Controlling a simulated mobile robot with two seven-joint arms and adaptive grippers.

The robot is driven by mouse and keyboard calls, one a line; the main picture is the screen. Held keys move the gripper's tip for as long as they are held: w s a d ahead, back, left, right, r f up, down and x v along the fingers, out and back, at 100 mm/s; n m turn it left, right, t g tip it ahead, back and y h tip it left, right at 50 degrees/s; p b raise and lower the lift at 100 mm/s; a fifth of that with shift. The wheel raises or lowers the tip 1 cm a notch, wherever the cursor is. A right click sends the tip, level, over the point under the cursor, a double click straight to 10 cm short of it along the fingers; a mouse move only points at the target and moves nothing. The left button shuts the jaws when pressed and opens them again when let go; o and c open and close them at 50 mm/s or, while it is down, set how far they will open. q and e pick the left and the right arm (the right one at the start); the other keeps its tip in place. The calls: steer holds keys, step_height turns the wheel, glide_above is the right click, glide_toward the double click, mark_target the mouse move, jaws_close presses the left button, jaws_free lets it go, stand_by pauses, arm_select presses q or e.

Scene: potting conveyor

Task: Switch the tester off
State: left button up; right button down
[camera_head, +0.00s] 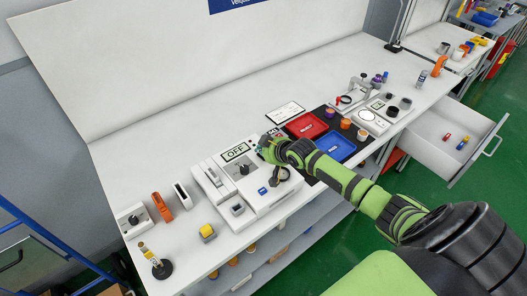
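The tester (262,203) is a white box on the workbench near the middle of the view. Its display (236,152) reads OFF. A dark knob (244,169) sits on the panel just below the display. My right gripper (264,152) is over the tester's upper right part, just right of the display and knob. It is small and partly hidden by its own wrist, so I cannot tell whether it is open or shut, or whether it touches the panel. My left gripper is not in view.
A red tray (306,125) and a blue tray (334,147) lie on a dark mat right of the tester. A small knob box (134,219), an orange tool (161,206) and a yellow-topped block (207,231) stand to the left. An open drawer (477,117) juts out at right.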

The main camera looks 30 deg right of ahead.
steer(key=shift+w, duration=0.35)
steer(key=shift+w+r, duration=0.15)
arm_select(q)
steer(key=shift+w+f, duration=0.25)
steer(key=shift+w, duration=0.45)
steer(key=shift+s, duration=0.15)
arm_select(e)
steer(key=r+p, duration=0.2)
steer(key=r, duration=0.1)
steer(key=r+p, duration=0.1)
steer(key=shift+w+r+p, duration=0.2)
steer(key=shift+w+p, duration=0.05)
steer(key=shift+p, duration=0.05)
steer(key=shift+s+r, duration=0.15)
steer(key=shift+s, duration=0.15)
arm_select(q)
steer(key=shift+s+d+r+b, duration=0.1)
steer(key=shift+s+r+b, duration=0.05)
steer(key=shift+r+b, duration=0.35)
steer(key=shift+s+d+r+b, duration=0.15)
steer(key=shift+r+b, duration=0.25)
steer(key=shift+b, duration=0.2)
arm_select(e)
steer(key=s+r, duration=0.5)
steer(key=r, duration=0.2)
steer(key=shift+s+d, duration=0.2)
steer(key=shift+s, duration=0.1)
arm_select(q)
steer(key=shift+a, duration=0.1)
